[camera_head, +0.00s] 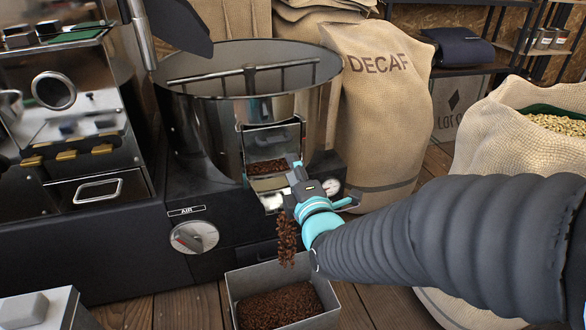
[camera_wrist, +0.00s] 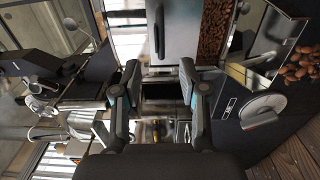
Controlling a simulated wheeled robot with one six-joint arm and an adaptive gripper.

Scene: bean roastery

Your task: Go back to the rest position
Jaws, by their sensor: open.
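My gripper (camera_head: 296,172) is in front of the roaster's steel drum (camera_head: 205,120), close to the discharge opening (camera_head: 270,140). In the wrist view my gripper (camera_wrist: 158,85) has its two fingers apart with nothing held between them. Dark roasted beans (camera_head: 267,167) show in the opening, and they also show in the wrist view (camera_wrist: 216,30). A stream of beans (camera_head: 286,238) falls from below the opening into a grey metal bin (camera_head: 236,300) on the floor. Part of the opening's lower edge is hidden behind my gripper, so I cannot tell whether they touch.
The AIR dial (camera_head: 194,237) is on the dark base left of my gripper. A DECAF sack (camera_head: 375,110) stands behind, and an open sack of pale beans (camera_head: 500,125) stands at right. A grey box (camera_head: 38,312) is at lower left. Wooden floor shows around the bin.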

